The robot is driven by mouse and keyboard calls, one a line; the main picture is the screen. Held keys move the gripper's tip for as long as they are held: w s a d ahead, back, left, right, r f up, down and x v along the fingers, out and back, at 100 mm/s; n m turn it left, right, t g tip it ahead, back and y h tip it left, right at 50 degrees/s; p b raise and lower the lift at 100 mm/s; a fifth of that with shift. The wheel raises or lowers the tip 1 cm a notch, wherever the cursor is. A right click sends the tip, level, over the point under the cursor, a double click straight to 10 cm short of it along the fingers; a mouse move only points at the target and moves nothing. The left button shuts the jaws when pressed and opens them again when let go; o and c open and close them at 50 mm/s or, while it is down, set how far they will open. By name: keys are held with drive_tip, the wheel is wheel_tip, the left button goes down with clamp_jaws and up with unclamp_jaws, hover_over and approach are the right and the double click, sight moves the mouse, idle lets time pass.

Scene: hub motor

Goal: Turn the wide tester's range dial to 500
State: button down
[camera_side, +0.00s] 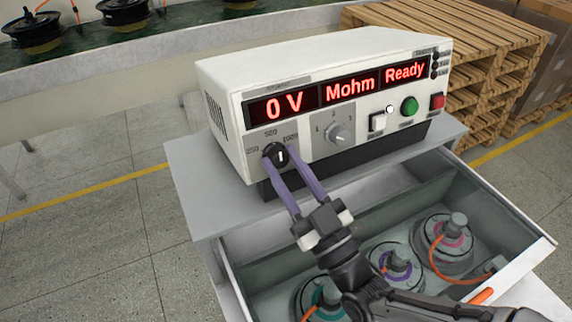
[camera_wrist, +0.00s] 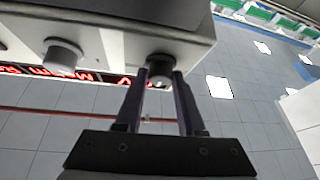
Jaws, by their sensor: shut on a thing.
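The wide tester (camera_side: 330,90) is a white box with red displays reading "0 V", "Mohm" and "Ready". Its black range dial (camera_side: 275,154) is at the lower left of the front face, with labels around it; "500" is above it. A white mark on the dial points roughly upward. My gripper (camera_side: 276,164) has its two purple fingers closed around the dial, one on each side. In the wrist view the dial (camera_wrist: 160,66) sits between the fingertips, upside down under the tester's front.
A grey second knob (camera_side: 340,134) is right of the dial, with white, green (camera_side: 409,106) and red (camera_side: 437,101) buttons further right. Below is an open drawer (camera_side: 500,215) holding several hub motors. Wooden pallets (camera_side: 480,40) stand behind; a conveyor is at the upper left.

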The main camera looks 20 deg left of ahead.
drive_tip(key=shift+f, duration=0.1)
drive_tip(key=c, duration=0.5)
unclamp_jaws()
drive_tip(key=v, duration=0.7)
drive_tip(key=shift+s+d, duration=0.1)
drive_tip(key=shift+d, duration=0.1)
